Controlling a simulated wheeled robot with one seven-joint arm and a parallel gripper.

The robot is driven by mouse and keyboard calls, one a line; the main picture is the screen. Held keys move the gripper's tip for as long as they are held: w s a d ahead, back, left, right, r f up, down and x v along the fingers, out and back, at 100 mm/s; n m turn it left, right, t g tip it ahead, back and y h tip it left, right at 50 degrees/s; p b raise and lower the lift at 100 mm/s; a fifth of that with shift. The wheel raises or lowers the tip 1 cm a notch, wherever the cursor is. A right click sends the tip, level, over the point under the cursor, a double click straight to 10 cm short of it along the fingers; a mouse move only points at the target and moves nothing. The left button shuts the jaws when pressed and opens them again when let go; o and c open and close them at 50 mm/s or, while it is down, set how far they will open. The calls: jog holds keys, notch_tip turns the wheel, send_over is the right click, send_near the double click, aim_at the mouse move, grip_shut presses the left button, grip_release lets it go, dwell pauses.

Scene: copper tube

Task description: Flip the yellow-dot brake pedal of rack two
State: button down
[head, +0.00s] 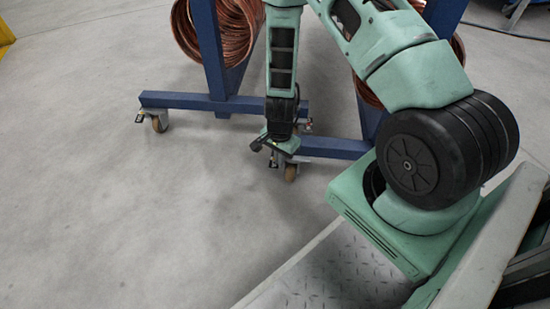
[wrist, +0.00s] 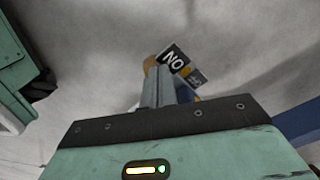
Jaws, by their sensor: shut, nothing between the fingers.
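The brake pedal (wrist: 174,60) shows in the wrist view just beyond my fingertips. It is a dark plate with white "NO" lettering, a yellow dot and a smaller greyish part (wrist: 197,79) beside it. A tan caster wheel (wrist: 150,66) shows partly behind the fingers. My gripper (wrist: 158,82) is shut and empty, its grey fingers side by side and overlapping the pedal's near side in the picture. I cannot tell whether they touch it. In the head view my gripper (head: 272,147) points down just above a front caster (head: 290,172); that pedal is mostly hidden there.
Blue rack frames (head: 210,103) on casters hold copper coils (head: 240,30) at the back. Another caster (head: 158,123) stands at the left end of a base beam. A blue beam (wrist: 298,122) shows at right in the wrist view. Grey floor at left is clear.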

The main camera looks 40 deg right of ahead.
jog(key=shift+f+b, duration=0.75)
jog(key=shift+f, duration=0.55)
dwell(1.0)
jog(key=shift+r, duration=0.1)
notch_tip(320, 180, up, 7)
jog(key=p, duration=0.7)
dwell(0.5)
